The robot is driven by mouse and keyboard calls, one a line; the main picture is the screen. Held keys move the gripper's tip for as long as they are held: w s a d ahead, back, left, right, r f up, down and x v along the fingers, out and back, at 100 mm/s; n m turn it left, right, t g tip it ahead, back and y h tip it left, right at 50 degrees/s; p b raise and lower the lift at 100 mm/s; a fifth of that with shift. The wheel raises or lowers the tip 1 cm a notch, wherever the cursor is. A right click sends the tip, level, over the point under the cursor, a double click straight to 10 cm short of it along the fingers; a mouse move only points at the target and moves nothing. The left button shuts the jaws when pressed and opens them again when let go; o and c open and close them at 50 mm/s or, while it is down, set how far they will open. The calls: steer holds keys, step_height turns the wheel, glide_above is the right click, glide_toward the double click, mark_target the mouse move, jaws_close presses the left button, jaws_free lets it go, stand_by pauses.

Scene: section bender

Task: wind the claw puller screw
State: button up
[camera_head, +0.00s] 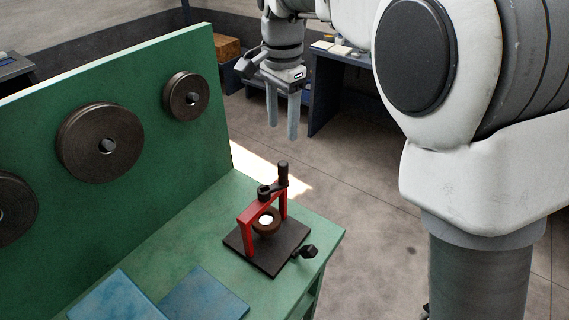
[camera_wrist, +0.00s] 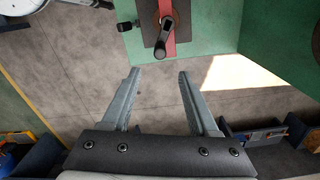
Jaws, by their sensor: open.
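The claw puller (camera_head: 246,218) is a red frame on a dark square base plate (camera_head: 264,260), standing on the green bench near its right corner. A black crank with an upright handle (camera_head: 283,174) sits on top of its screw, and a brown round part with a bright centre (camera_head: 266,222) is held between the red legs. In the wrist view the red bar and black crank (camera_wrist: 167,25) show from above at the top edge. My gripper (camera_head: 282,133) is open and empty, in the air beyond the bench corner. In the wrist view its fingers (camera_wrist: 158,72) point toward the puller, apart from it.
A green upright panel (camera_head: 135,205) with several dark round rollers (camera_head: 101,141) rises at the left. Blue plates (camera_head: 203,297) lie on the bench front. A small black knob (camera_head: 306,252) sits beside the base plate. A dark bench (camera_head: 335,92) stands behind; floor lies between.

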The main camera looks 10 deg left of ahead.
mark_target(283, 163)
step_height(283, 163, down, 13)
stand_by(0.3)
jaws_close()
stand_by(0.3)
